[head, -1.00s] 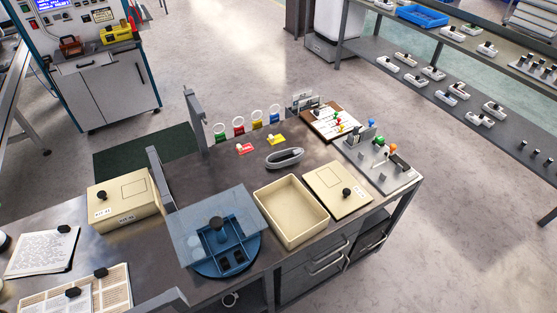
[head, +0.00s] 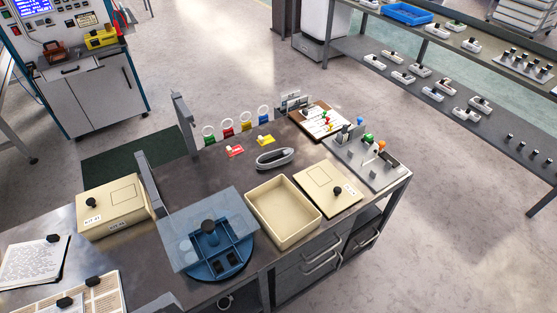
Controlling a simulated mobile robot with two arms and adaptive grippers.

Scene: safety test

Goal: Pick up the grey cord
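A grey looped bundle (head: 275,158), which looks like the grey cord, lies on the dark bench top (head: 215,182). It is an elongated oval with a dark middle. It sits behind the cream open tray (head: 250,207) and apart from it, with the red and yellow tags to its left. Nothing holds it. Neither of my grippers shows in the head view.
A blue divided turntable with a clear lid (head: 178,243) stands left of the tray. A cream lidded box (head: 112,222), red tag (head: 235,151), yellow tag (head: 265,140), cream board (head: 320,180) and knobbed panel (head: 385,172) are nearby. Grey posts (head: 184,120) rise from the bench's back edge.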

